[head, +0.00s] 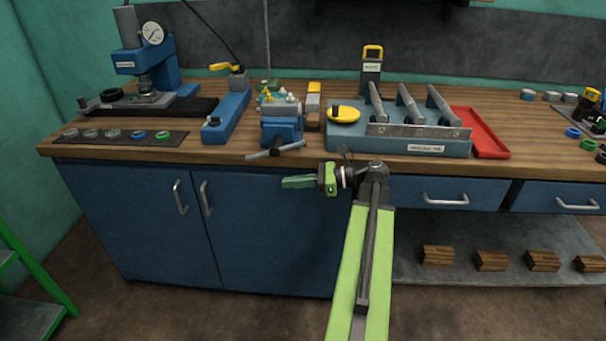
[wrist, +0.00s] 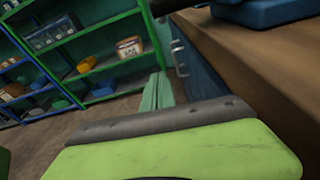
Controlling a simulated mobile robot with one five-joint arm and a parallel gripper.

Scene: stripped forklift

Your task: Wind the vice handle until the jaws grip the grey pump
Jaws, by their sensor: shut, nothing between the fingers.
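The blue vice (head: 282,130) stands near the front edge of the workbench in the head view. Its grey bar handle (head: 276,150) sticks out over that edge, slightly tilted. The grey pump (head: 280,109) sits at the top of the vice, with small yellow and pale fittings above it. Whether the jaws touch it is too small to tell. My gripper (head: 287,182) is shut and empty, pointing left, below the handle and in front of the blue cabinet. It is apart from the handle. The wrist view shows my green fingers (wrist: 157,92) together.
The bench edge (head: 220,155) runs close above my gripper, with cabinet doors and handles (head: 180,197) behind it. A blue clamp block (head: 226,117) stands left of the vice, and a blue-grey rack (head: 415,141) right. Green shelves (wrist: 100,60) stand beyond in the wrist view.

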